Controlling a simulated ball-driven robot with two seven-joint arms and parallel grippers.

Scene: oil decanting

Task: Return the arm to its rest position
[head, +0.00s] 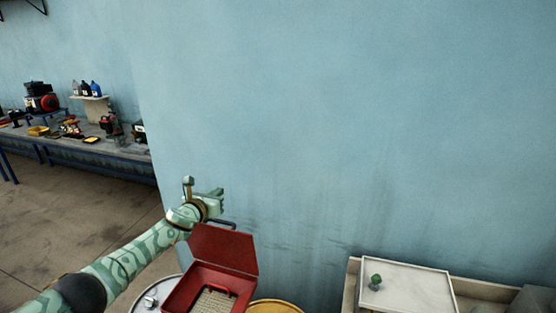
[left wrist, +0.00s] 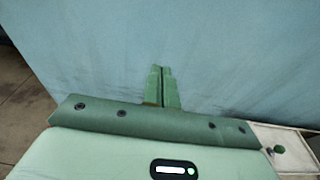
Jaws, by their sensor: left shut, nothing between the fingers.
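My left arm (head: 125,262) reaches in from the lower left in the head view. Its gripper (head: 216,198) is held up in front of the blue wall, just above and left of an open red box. In the left wrist view the two green fingers (left wrist: 162,84) are together, with nothing between them, and point at the wall. My right gripper is not in either view.
The red box (head: 222,247) with its lid up stands near a yellow drum top (head: 275,306). A white tray (head: 418,286) with a small green-topped object (head: 376,281) is at the lower right. A cluttered workbench (head: 100,147) stands at the far left.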

